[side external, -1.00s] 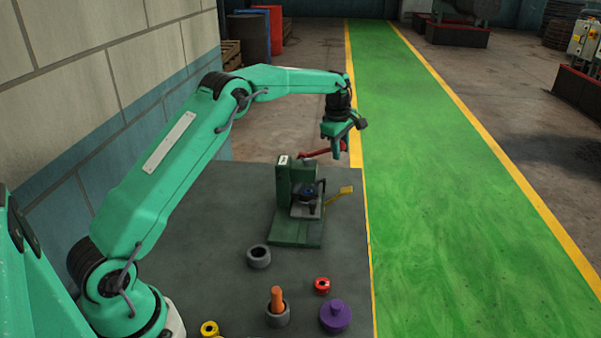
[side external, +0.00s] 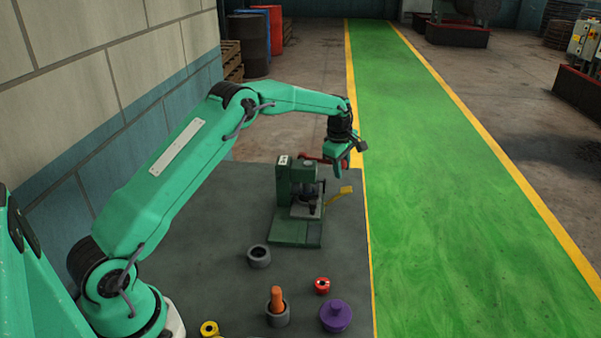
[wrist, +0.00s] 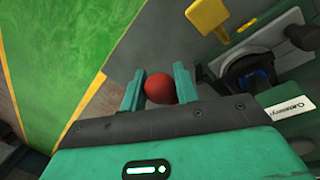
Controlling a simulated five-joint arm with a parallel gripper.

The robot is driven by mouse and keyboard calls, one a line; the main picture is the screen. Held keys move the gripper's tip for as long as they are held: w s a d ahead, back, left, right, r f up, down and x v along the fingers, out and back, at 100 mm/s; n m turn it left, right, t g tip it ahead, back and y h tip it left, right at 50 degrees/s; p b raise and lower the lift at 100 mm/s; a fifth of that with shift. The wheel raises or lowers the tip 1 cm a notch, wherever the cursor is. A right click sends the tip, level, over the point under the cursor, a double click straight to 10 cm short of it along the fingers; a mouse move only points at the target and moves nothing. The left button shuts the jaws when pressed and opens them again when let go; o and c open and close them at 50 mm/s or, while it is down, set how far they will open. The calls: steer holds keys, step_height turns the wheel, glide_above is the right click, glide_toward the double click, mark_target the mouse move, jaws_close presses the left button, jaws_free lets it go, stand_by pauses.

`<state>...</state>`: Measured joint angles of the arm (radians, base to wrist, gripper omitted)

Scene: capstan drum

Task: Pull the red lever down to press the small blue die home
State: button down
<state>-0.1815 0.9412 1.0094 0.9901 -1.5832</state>
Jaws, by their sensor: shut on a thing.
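The green press (side external: 284,188) stands on the dark table. Its red lever (side external: 317,159) runs from the press top to the right, close to level. My gripper (side external: 338,172) is at the lever's outer end. In the wrist view my gripper (wrist: 159,72) is shut on the lever's red ball knob (wrist: 160,89), which sits between the two fingers. The small blue die (wrist: 259,77) shows as a dark blue patch in the dark round seat of the press. In the side view the press ram (side external: 308,187) is over the seat and I cannot make out the die.
A yellow tab (side external: 346,190) sticks out at the press's right. The table's right edge is close.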

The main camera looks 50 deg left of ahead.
steer(key=shift+s+a+f, duration=0.15)
steer(key=shift+s+f, duration=0.15)
steer(key=shift+f, duration=0.05)
steer(key=c, duration=1.1)
jaws_free()
steer(key=shift+w+r, duration=0.1)
steer(key=shift+r, duration=0.65)
steer(key=shift+s+d+r, duration=0.1)
steer(key=shift+s+r, duration=0.15)
steer(key=shift+r, duration=0.85)
steer(key=shift+s+d+r, duration=0.1)
steer(key=shift+s+r, duration=0.1)
steer(key=shift+r, duration=0.85)
steer(key=shift+s+r, duration=0.25)
steer(key=shift+r, duration=0.85)
steer(key=shift+r, duration=0.1)
